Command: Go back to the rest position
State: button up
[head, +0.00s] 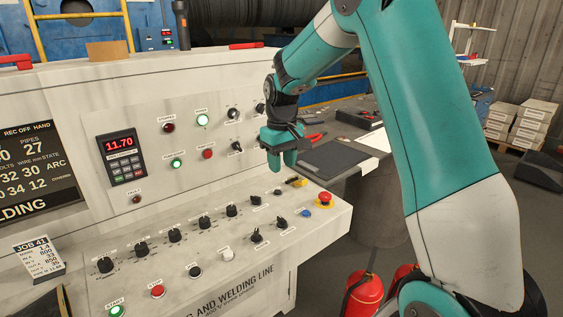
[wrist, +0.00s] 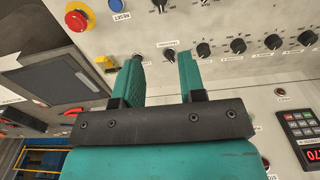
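My gripper (head: 283,160) hangs in front of the upright face of the control panel (head: 80,95), above the right part of its sloped desk. In the wrist view my gripper (wrist: 160,75) has its two teal fingers apart, with nothing between them. Panel knobs and the desk surface show beyond the fingertips. I cannot tell for sure whether the fingertips touch the panel, but a gap seems to show in the head view.
A red emergency button (head: 325,198) and a blue button (head: 306,212) sit at the desk's right end. A red display (head: 119,145) reads 11.70. A dark table (head: 335,160) stands behind at right. Red extinguishers (head: 363,296) stand on the floor. A job card (head: 38,258) stands at left.

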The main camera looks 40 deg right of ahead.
dwell(0.3)
jog(key=s+a+r+n+y, duration=0.1)
jog(key=s+a+r+n, duration=0.15)
jog(key=s+a, duration=0.45)
jog(key=s+a+r+n+y, duration=0.1)
jog(key=s+a+r, duration=0.3)
jog(key=a, duration=0.5)
jog(key=s+a+n+y, duration=0.1)
jog(key=s+a, duration=0.3)
jog(key=s, duration=0.4)
jog(key=s+a+n+y, duration=0.1)
jog(key=s+a, duration=0.3)
jog(key=s, duration=0.5)
jog(key=shift+s+n, duration=0.2)
jog(key=shift+n, duration=0.35)
